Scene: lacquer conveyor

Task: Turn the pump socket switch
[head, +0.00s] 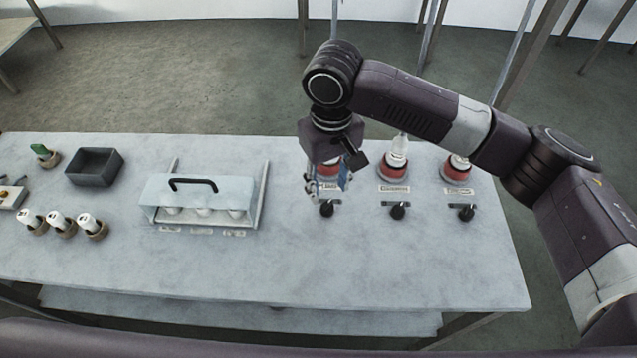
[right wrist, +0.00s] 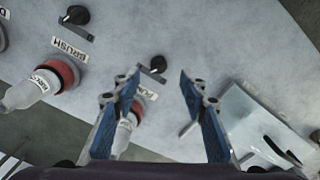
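The pump socket switch is a small black knob (head: 327,208) at the front of the leftmost red socket station, on the grey table. In the right wrist view the black knob (right wrist: 157,64) stands beside a label partly hidden by my finger, with only its first letters showing. My right gripper (head: 328,186) hangs over this station, just behind the knob in the head view. Its blue-padded fingers (right wrist: 158,78) are wide apart and empty, with the knob beyond the gap between their tips, not gripped. My left gripper is not in view.
Two more black knobs (head: 398,211) (head: 466,213) with red sockets (head: 394,171) (head: 456,170) stand to the right; one is labelled BRUSH in the wrist view. A handled cover (head: 198,190), a dark bin (head: 94,167) and several white plugs stand left. The front table strip is clear.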

